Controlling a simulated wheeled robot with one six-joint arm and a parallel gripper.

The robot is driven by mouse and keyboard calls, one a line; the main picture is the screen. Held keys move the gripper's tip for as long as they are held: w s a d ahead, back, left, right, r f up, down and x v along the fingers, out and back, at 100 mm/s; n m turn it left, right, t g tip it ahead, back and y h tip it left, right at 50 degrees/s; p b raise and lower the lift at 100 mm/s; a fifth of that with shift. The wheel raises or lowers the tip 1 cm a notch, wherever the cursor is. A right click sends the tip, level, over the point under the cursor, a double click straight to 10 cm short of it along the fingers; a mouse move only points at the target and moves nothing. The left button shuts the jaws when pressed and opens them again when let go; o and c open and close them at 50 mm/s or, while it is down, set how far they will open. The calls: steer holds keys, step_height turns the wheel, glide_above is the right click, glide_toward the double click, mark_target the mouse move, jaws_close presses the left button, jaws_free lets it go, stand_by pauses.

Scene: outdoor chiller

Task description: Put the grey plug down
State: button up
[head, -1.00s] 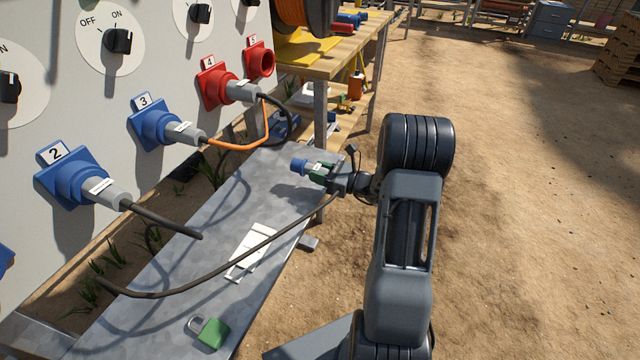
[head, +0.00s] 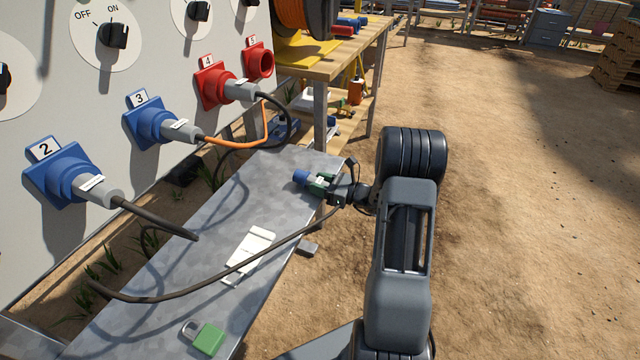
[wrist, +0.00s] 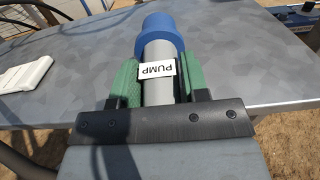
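The grey plug (wrist: 158,62) has a blue front end and a white label reading PUMP. My gripper (wrist: 156,82) is shut on it, with a green finger pad on each side of the grey body. In the head view my gripper (head: 321,185) is over the far right end of the metal shelf (head: 190,285). The plug's blue end (head: 301,177) points left, toward the panel. I cannot tell whether the plug touches the shelf. A dark cable (head: 240,266) runs from the gripper in a loop across the shelf to the left.
Plugs sit in blue sockets 2 (head: 70,183) and 3 (head: 150,124) and red socket 4 (head: 216,86); red socket 5 (head: 260,63) is empty. A white bracket-like item (head: 250,250) and green padlock (head: 207,339) lie on the shelf. Its middle has bare room.

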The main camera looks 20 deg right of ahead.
steer(key=o, duration=0.3)
